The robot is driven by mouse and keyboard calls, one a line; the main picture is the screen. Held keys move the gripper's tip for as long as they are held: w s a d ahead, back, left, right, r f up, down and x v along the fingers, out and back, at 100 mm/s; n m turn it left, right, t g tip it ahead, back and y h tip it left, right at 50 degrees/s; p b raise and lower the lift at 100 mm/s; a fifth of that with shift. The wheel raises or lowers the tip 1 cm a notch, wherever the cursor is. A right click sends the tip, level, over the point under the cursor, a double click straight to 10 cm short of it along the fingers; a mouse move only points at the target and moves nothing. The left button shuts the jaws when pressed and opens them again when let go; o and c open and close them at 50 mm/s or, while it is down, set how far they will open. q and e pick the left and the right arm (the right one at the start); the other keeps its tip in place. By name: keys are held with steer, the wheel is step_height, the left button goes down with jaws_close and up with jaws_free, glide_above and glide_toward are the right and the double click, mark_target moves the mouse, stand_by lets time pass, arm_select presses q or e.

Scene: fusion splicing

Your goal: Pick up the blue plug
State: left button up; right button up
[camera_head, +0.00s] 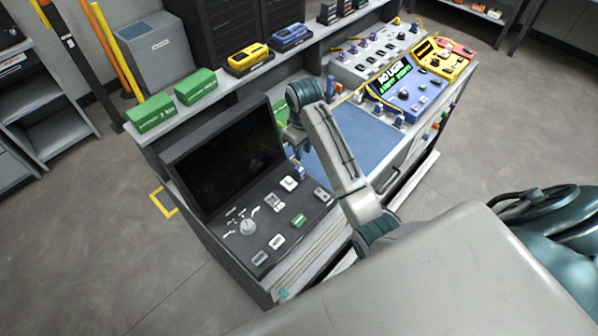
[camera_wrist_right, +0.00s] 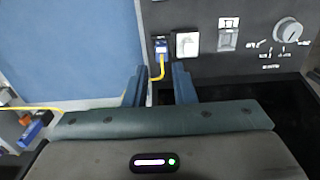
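A small blue plug (camera_wrist_right: 160,47) with a yellow cable sits by the edge of the dark control panel, beside a white switch. In the head view a blue plug (camera_head: 299,172) shows at the panel's upper right edge, just below my right wrist. My right gripper (camera_wrist_right: 158,70) is open, its two blue-grey fingers apart. The plug lies just beyond the fingertips, roughly in line with the gap, and its yellow cable runs down between the fingers. In the head view the right gripper (camera_head: 296,150) is mostly hidden by its own wrist. My left gripper is not in view.
The dark panel (camera_head: 262,248) carries a knob and switches, with a black screen (camera_head: 230,160) behind. A blue mat (camera_head: 365,135) lies to the right. A blue device (camera_head: 410,92) and yellow device (camera_head: 443,58) stand farther right. Another blue plug (camera_wrist_right: 35,130) shows at the wrist view's lower left.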

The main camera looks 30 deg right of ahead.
steer(key=shift+w+f, duration=0.15)
steer(key=shift+f, duration=0.05)
glide_above(299, 168)
steer(key=s, duration=0.1)
steer(key=f, duration=0.5)
steer(key=shift+d, duration=0.2)
steer(key=shift+w+a+f+p, duration=0.1)
steer(key=shift+f+p, duration=0.45)
steer(key=shift+p, duration=0.15)
steer(key=f, duration=0.1)
steer(key=f+p, duration=0.1)
steer(key=f, duration=0.1)
steer(key=shift+w+a+f, duration=0.1)
steer(key=shift+w+a, duration=0.05)
steer(key=shift+w, duration=0.1)
steer(key=shift+f, duration=0.4)
steer(key=shift+c, duration=0.2)
jaws_close()
